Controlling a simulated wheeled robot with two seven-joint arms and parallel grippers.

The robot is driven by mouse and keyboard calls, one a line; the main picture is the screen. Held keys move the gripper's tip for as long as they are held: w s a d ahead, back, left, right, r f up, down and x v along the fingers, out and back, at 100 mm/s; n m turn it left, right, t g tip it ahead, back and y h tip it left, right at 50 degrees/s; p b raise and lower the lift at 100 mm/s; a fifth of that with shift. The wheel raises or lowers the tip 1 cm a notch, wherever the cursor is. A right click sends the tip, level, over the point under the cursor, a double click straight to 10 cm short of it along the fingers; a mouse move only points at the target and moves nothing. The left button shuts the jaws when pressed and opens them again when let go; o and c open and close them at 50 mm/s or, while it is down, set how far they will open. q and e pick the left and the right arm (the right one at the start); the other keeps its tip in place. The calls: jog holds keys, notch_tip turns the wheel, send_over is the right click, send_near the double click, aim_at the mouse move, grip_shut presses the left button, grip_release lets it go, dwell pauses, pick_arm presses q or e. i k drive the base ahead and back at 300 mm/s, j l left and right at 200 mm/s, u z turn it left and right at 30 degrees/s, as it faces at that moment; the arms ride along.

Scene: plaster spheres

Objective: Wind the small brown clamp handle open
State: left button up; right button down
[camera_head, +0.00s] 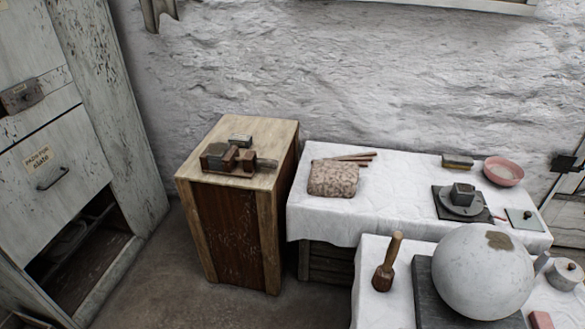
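A small clamp (230,157) with dark grey and reddish-brown parts sits on top of a wooden cabinet (190,182), left of the middle. A short brown piece (266,164) sticks out at its right side and looks like the handle; it is too small to tell how far it is wound. Neither of my grippers shows in the head view, and nothing is seen touching the clamp.
A white-covered table (400,213) right of the cabinet holds a brown patterned bundle (333,178), sticks and a pink bowl (503,171). Nearer stand a wooden mallet (388,262) and a large grey sphere (480,275). A tall pale cupboard (45,150) is left. Floor between is clear.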

aim_at(266, 163)
jog(key=j+z, duration=0.1)
jog(key=z, duration=1.05)
jog(key=j+z, duration=0.45)
jog(key=j, duration=0.15)
jog(key=j+z, duration=0.45)
jog(key=k+j+z, duration=0.25)
jog(key=j+z, duration=0.2)
jog(key=j, duration=0.15)
jog(key=k+j, duration=0.2)
jog(key=j, duration=0.25)
jog(key=k+j+z, duration=0.1)
jog(key=j, duration=0.3)
jog(key=k+j, duration=0.25)
jog(key=j, duration=0.2)
jog(key=k+j+z, duration=0.1)
jog(key=j, duration=0.3)
jog(key=k+j, duration=0.3)
jog(key=j+z, duration=0.05)
jog(key=j, duration=0.05)
